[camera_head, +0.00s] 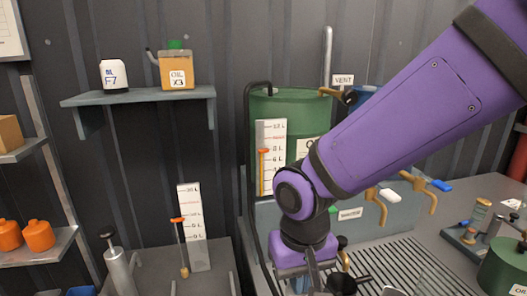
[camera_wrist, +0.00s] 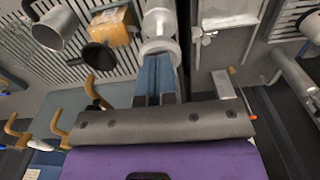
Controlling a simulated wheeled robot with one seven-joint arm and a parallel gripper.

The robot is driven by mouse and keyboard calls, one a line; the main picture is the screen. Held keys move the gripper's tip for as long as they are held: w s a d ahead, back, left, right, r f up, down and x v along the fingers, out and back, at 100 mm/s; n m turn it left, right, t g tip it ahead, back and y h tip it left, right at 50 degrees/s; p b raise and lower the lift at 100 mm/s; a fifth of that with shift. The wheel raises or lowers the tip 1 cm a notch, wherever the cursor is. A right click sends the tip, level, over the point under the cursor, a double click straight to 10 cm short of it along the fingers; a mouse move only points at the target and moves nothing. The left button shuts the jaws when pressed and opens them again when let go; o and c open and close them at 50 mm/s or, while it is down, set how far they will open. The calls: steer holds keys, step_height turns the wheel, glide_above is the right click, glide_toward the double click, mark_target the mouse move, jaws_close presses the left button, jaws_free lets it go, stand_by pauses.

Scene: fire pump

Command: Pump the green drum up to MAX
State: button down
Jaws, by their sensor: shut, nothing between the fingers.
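The large green drum (camera_head: 290,106) stands behind the bench, partly hidden by my purple arm. A white litre gauge (camera_head: 278,131) on its front has an orange indicator standing partway up; its small marks are hard to read. My gripper (camera_head: 313,272) is low over the slotted bench top, in front of the drum. In the wrist view my gripper (camera_wrist: 154,88) is shut and empty, its blue fingers pointing at a white round-topped fitting (camera_wrist: 160,24); I cannot tell whether they touch. A grey metal cylinder with a black knob (camera_head: 118,262), pump-like, stands at lower left.
A second gauge board (camera_head: 194,226) stands left of the drum. Tan tap levers (camera_head: 376,206) line the panel at right. A metal cup (camera_wrist: 55,26), a tan box (camera_wrist: 113,32) and a black scoop-like item (camera_wrist: 98,56) lie near my fingers. A smaller green container (camera_head: 503,270) is at far right.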

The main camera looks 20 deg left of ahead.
steer(key=shift+f, duration=2.6)
steer(key=shift+r, duration=3.65)
steer(key=shift+f, duration=0.15)
